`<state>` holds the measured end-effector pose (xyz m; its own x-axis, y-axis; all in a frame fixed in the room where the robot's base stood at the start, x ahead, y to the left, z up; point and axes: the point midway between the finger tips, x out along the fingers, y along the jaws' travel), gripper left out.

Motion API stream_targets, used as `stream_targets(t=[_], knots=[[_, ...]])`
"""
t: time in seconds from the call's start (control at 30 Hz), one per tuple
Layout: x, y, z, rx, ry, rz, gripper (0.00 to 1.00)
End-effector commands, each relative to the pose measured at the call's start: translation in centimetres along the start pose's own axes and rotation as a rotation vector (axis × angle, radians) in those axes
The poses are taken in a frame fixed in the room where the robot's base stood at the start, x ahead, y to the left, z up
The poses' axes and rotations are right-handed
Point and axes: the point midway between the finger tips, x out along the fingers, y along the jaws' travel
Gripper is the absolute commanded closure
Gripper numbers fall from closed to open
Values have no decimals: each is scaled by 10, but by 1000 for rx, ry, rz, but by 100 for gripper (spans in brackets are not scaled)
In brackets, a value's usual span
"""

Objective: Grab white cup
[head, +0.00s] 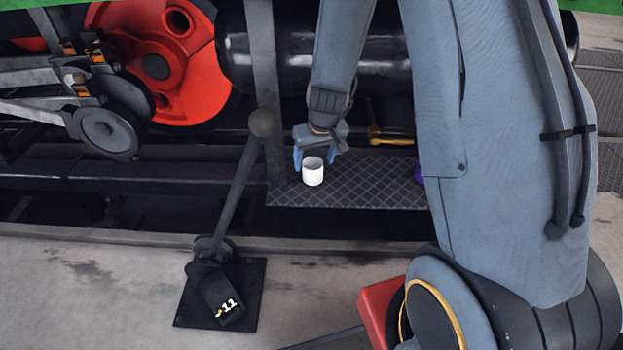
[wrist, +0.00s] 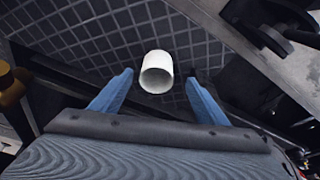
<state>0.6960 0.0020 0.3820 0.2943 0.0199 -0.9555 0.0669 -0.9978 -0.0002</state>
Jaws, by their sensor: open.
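The white cup (head: 313,172) stands on a dark, grid-patterned metal step plate (head: 375,185) in the head view. In the wrist view the cup (wrist: 156,72) lies just beyond the fingertips, about midway between them, with its open mouth showing. My gripper (head: 309,158) is at the cup in the head view, with its blue fingers behind and beside the rim. In the wrist view my gripper (wrist: 160,82) is open, with a gap between each finger and the cup. Whether a finger touches the cup cannot be told from the head view.
A yellow object (head: 390,138) is on the plate behind the cup, and a purple object (head: 420,174) is partly hidden by my arm. A lever (head: 240,185) rises left of the plate. Red wheel (head: 155,65) and rods are at the upper left.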

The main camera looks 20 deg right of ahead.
Motion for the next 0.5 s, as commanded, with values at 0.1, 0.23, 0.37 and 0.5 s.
stream_targets(t=[0.1, 0.23, 0.37, 0.5], knots=[[10, 0, 0, 2, 1, 1, 32], [21, 1, 0, 0, 0, 1, 32], [28, 1, -1, 2, 0, 1, 32], [36, 2, -2, 1, 0, 1, 32]])
